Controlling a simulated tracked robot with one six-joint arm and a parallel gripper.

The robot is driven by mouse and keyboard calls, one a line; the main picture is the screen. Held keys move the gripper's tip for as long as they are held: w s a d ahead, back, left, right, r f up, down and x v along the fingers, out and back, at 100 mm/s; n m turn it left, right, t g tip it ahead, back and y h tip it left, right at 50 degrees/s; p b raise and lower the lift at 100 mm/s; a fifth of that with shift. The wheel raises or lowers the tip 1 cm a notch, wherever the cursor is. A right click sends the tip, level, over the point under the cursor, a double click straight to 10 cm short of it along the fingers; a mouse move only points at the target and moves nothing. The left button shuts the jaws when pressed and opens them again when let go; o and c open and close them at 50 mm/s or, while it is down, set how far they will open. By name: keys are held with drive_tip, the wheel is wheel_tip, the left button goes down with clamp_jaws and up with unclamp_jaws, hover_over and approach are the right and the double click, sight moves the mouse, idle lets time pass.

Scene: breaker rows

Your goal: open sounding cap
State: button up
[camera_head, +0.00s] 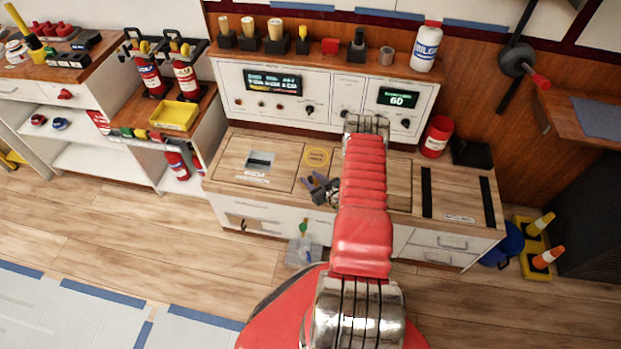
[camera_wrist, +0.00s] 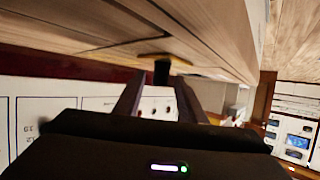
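In the wrist view, a short black knob on a yellowish ring (camera_wrist: 162,66) juts from the wood, which appears at the top of that picture. I take this to be the same cap.
The bench top (camera_head: 455,190) carries black strips at right. A console (camera_head: 325,95) with displays stands behind, with a white bottle (camera_head: 426,47) on top. A red can (camera_head: 436,137) stands at the back right. Extinguishers (camera_head: 186,73) and a yellow tray (camera_head: 174,115) are at left.

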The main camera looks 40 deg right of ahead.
drive_tip(key=shift+w+f, duration=0.15)
drive_tip(key=shift+w, duration=0.25)
clamp_jaws()
idle(0.5)
